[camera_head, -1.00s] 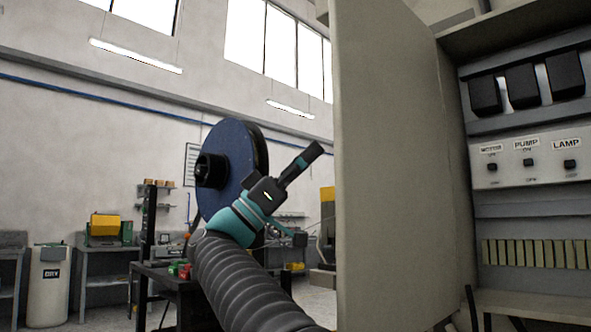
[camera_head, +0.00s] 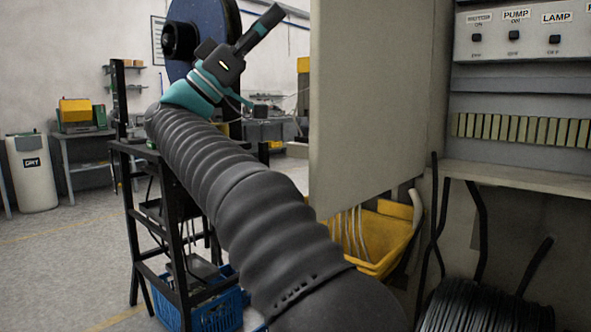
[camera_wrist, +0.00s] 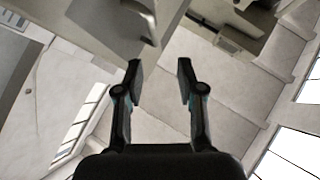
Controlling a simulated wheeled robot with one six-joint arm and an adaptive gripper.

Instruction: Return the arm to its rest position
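My arm, in a dark ribbed sleeve, rises from the lower right to the upper left in the head view. My gripper (camera_head: 268,19) is at its far end, pointing up and right, in front of a large blue reel. In the wrist view my gripper (camera_wrist: 158,82) shows two black fingers with a clear gap between them. Nothing is between the fingers. Beyond them are tilted walls and bright windows.
An open grey cabinet door (camera_head: 372,100) stands right of my gripper. The cabinet has a switch panel (camera_head: 520,35). The blue reel (camera_head: 213,22) is by a black stand (camera_head: 135,215). Below are a yellow bin (camera_head: 385,240), a blue crate (camera_head: 215,308) and a black cable coil (camera_head: 480,308).

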